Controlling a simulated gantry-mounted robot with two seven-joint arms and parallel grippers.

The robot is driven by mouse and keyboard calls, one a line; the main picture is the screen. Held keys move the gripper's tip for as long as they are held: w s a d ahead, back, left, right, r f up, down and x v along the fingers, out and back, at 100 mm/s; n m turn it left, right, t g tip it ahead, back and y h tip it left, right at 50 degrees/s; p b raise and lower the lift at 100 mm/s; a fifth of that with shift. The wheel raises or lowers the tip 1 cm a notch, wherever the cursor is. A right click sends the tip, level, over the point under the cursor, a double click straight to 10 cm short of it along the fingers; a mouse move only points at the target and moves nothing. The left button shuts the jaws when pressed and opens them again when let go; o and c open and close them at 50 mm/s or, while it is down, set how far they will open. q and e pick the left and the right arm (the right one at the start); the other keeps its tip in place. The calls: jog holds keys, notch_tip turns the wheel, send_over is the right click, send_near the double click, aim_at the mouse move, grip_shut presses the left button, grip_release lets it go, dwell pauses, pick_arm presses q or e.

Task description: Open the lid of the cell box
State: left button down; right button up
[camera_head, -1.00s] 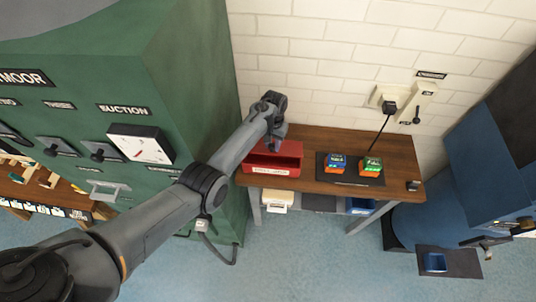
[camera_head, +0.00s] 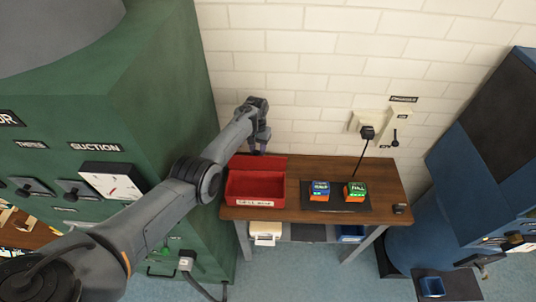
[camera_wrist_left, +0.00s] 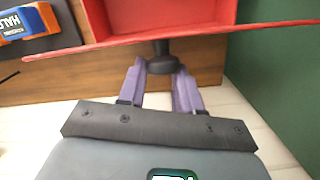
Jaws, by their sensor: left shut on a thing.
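The red cell box (camera_head: 255,203) stands at the left end of the wooden table with a white label on its front. Its lid (camera_head: 275,162) is swung up and back towards the wall, and the box's inside shows in the head view. My left gripper (camera_head: 258,148) is behind the box at the raised lid. In the left wrist view, its purple fingers (camera_wrist_left: 160,72) are shut on a black knob (camera_wrist_left: 163,59) at the red lid (camera_wrist_left: 150,42). My right gripper is in no view.
A dark mat (camera_head: 337,205) right of the box holds a blue-and-orange block (camera_head: 319,190) and a green-and-orange block (camera_head: 355,191). A green cabinet (camera_head: 165,110) rises close on the left. A white brick wall (camera_head: 300,90) stands behind the table.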

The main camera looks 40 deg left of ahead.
pick_arm(q)
jog(key=shift+w+a+f, duration=0.3)
jog(key=shift+a, duration=0.1)
jog(key=c, duration=1.7)
grip_release()
jog(key=shift+s, duration=0.1)
jog(key=shift+o, duration=1.4)
jog(key=shift+s+a+f, duration=0.1)
jog(key=shift+s+a, duration=0.2)
jog(key=shift+s, duration=0.1)
jog(key=shift+o, duration=1.2)
jog(key=o, duration=0.4)
jog(key=shift+w+d, duration=0.25)
jog(key=shift+r, duration=0.3)
notch_tip(320, 180, up, 10)
jog(key=w+a+p, duration=0.1)
jog(key=p, duration=0.6)
jog(key=shift+r, duration=0.2)
jog(key=shift+c, duration=0.5)
